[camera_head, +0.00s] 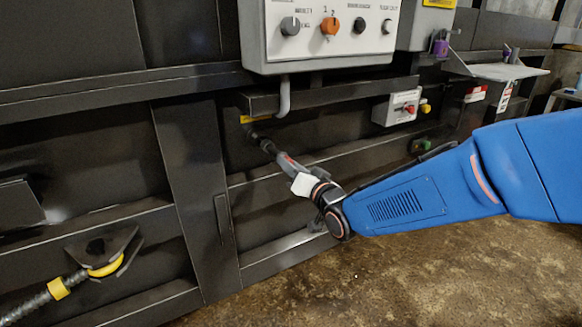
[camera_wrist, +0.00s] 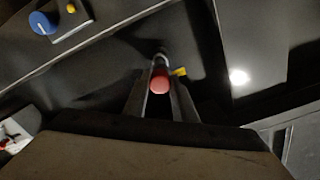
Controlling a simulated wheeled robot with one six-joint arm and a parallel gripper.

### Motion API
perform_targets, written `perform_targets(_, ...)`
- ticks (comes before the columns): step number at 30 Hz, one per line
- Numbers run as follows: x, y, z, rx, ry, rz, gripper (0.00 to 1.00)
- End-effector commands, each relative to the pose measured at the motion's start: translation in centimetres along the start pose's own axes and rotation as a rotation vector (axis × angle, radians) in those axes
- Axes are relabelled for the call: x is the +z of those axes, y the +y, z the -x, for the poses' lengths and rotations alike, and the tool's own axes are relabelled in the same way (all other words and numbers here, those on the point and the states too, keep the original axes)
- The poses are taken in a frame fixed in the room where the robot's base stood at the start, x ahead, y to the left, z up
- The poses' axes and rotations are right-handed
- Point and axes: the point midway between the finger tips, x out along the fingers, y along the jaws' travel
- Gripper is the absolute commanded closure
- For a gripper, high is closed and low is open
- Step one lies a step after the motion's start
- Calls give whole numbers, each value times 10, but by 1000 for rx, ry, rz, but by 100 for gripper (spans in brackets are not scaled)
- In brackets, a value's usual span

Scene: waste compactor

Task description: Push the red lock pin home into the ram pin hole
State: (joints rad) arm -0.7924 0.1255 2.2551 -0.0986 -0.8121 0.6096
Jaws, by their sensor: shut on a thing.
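The red lock pin (camera_wrist: 159,82) is between the two fingers of my gripper (camera_wrist: 160,92) in the wrist view. Its rounded red end faces the camera, and a grey part shows beyond it against the dark steel. My gripper is shut on the pin. In the head view my gripper (camera_head: 268,147) points up and left at the dark frame, below the control box. The pin itself is too small and dark to make out there. The ram pin hole is not clearly visible, so I cannot tell how deep the pin sits.
A grey control box (camera_head: 328,62) with knobs hangs above my gripper, with a bent grey conduit (camera_head: 284,97) below it. A yellow-banded hose (camera_head: 58,289) is lower left. Open floor lies in front.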

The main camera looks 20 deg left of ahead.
Motion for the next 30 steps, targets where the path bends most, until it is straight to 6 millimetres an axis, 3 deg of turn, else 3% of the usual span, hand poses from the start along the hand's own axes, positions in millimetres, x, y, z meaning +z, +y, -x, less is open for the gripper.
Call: perform_targets(30,-1,0,-16,-1,2,0,100)
